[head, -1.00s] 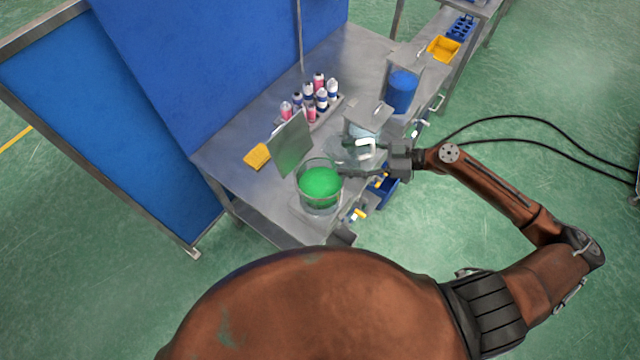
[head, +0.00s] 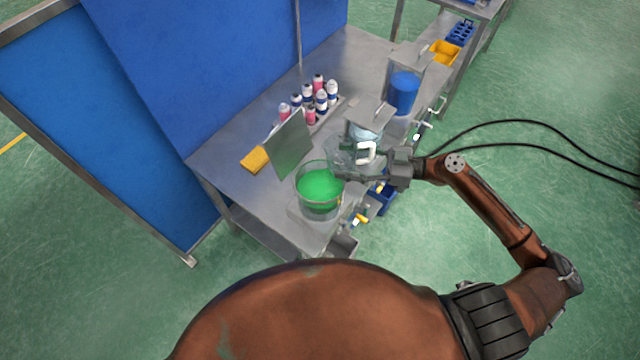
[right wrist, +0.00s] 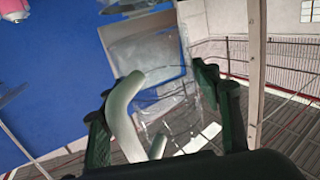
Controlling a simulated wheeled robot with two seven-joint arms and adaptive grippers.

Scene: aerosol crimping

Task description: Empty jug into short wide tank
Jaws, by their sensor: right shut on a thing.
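The short wide tank (head: 319,208) is clear and holds green liquid. It stands at the near end of the steel table. My right gripper (head: 372,178) is shut on the white handle of the clear jug (head: 340,153), just right of and behind the tank. In the right wrist view the curved handle (right wrist: 124,118) lies between the dark fingers (right wrist: 160,105), with the transparent jug body (right wrist: 148,62) beyond it. The jug appears tilted, and I see no coloured liquid in it. Whether its rim overlaps the tank is unclear. My left gripper is not in view.
A tilted grey panel (head: 291,147) stands behind the tank, beside a yellow block (head: 254,160). Several bottles (head: 318,95) sit in a rack behind. A clear lidded tank (head: 366,131) and a blue-filled tank (head: 403,94) stand farther along. Valves (head: 360,219) stick out in front.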

